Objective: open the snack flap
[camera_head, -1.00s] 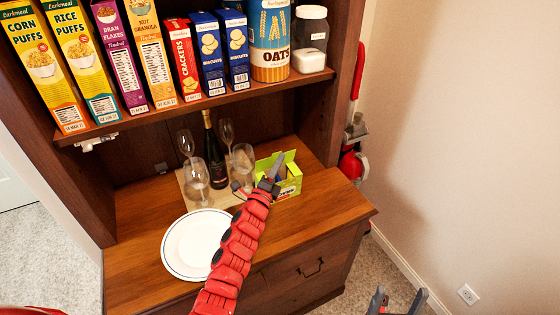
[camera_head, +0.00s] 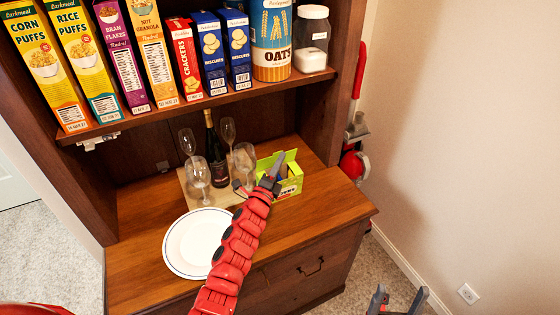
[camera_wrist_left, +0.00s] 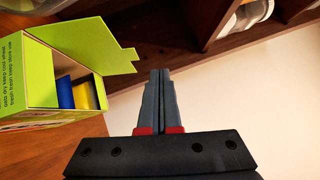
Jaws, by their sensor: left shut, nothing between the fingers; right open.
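The green snack box (camera_head: 291,187) stands on the wooden counter, right of the glasses. In the left wrist view, the box (camera_wrist_left: 27,68) is at the left, with its green flap (camera_wrist_left: 97,45) swung out from the opening and a tab at its end. Blue and yellow packs (camera_wrist_left: 82,95) show inside. My left gripper (camera_head: 281,158) is shut and empty at the box's top. In the left wrist view its fingers (camera_wrist_left: 159,78) are together, to the right of the opening and apart from the flap. My right gripper (camera_head: 397,296) is open at the bottom edge, away from the counter.
Wine glasses (camera_head: 198,174) and a dark bottle (camera_head: 215,152) stand on a board left of the box. A white plate (camera_head: 190,244) lies in front of them. Above, a shelf (camera_head: 190,112) holds cereal boxes and jars. The counter's right end is clear.

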